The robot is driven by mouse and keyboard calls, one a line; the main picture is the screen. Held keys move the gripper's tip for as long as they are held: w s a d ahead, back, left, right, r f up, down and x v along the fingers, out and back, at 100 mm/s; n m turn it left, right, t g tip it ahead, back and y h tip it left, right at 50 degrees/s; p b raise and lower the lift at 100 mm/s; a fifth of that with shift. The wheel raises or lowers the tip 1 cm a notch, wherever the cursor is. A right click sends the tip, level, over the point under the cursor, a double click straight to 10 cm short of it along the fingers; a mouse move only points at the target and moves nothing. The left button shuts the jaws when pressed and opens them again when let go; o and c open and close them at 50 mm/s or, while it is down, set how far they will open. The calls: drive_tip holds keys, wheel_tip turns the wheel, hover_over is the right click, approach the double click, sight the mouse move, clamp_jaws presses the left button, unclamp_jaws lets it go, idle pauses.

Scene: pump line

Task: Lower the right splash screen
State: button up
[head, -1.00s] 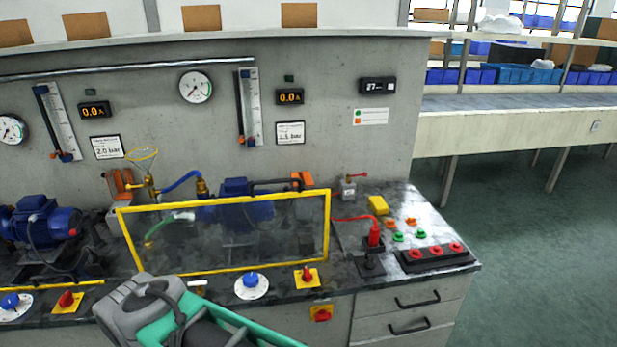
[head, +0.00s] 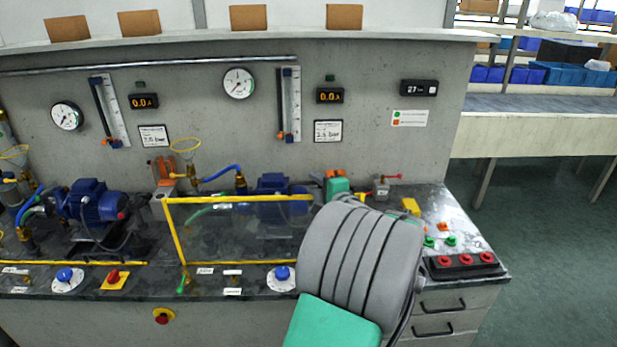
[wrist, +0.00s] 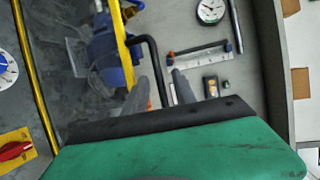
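The right splash screen (head: 181,240) is a clear panel in a yellow frame, standing upright in front of the right pump (head: 272,184). My arm hides its right part in the head view. In the wrist view its yellow top bar (wrist: 122,45) runs past my gripper, with a black bar handle (wrist: 152,55) beside it. My gripper (wrist: 160,80) has its two grey fingers apart, one on each side of the black handle. A gap seems to show between the fingers and the handle. In the head view the fingertips are hidden behind my wrist.
The bench panel with gauges (head: 238,83) and displays stands close behind the screen. Along the front edge are a blue knob (head: 282,273) and a red-on-yellow switch (head: 113,279). Red sockets (head: 465,260) and buttons lie to the right. The left pump (head: 95,203) stands further left.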

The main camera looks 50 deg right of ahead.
drive_tip(key=x, duration=0.5)
drive_tip(key=shift+p, duration=0.4)
drive_tip(key=shift+c, duration=0.3)
drive_tip(key=shift+a, duration=0.1)
clamp_jaws()
idle(0.5)
